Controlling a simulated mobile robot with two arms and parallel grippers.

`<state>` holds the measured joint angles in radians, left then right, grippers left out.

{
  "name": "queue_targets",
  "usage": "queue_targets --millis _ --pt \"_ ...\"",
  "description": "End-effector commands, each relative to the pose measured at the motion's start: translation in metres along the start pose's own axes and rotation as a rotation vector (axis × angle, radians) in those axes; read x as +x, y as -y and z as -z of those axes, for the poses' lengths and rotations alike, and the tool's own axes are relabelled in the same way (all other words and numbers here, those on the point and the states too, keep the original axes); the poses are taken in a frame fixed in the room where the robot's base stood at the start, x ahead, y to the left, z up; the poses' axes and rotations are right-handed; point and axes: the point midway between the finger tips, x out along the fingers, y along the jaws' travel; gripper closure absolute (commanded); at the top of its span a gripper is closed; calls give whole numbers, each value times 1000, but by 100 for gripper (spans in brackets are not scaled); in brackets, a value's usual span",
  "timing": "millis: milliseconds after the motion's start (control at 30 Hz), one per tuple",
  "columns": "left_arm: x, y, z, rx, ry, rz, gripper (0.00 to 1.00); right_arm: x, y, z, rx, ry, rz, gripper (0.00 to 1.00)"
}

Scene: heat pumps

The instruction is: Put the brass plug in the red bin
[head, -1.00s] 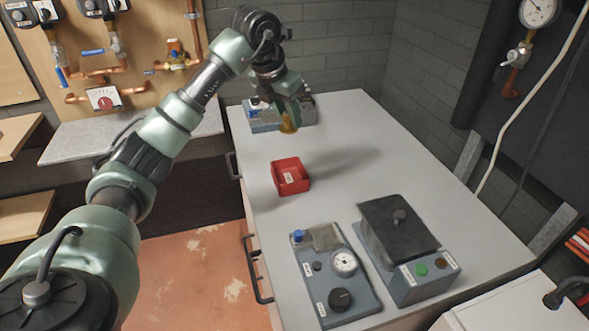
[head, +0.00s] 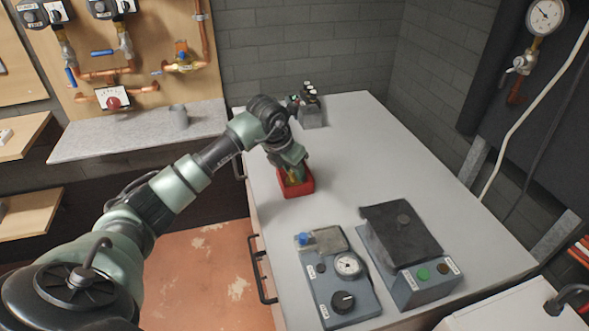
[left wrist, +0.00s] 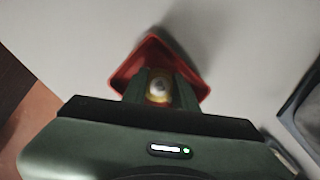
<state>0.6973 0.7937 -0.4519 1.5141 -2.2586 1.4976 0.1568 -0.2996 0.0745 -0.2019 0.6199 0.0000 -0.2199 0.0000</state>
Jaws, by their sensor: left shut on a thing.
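The red bin (head: 308,185) sits on the light grey table, left of the table's middle. My left gripper (head: 292,173) points down over the bin and hides much of its inside. It is shut on the brass plug (head: 292,179), of which only a small yellowish part shows. In the left wrist view, the plug (left wrist: 159,86) sits between the two fingers, with the red bin (left wrist: 150,57) around and behind it. I cannot tell whether the plug touches the bin floor. My right gripper is not in view.
A grey-blue device with a gauge (head: 338,277) and a dark-topped box with buttons (head: 405,245) stand at the front of the table (head: 385,140). A small block with several posts (head: 312,110) stands at the back. The table's right middle is clear.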

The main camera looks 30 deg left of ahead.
Motion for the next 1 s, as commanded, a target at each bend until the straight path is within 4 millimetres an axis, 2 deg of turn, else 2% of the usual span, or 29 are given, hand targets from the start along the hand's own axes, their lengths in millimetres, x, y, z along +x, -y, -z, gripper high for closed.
queue_targets --millis 300,333,367,767,867,1000 --pt "3 0 1 0 2 0 100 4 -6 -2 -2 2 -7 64" --pt "3 0 1 0 1 0 66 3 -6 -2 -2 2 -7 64" --pt "2 0 1 0 1 0 63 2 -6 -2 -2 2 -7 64" --pt "-4 0 -1 0 3 0 63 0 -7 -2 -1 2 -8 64" --pt "-17 -1 -1 1 4 -1 63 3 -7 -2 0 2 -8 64" --pt "-46 -1 -2 1 7 -3 63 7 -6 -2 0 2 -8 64"
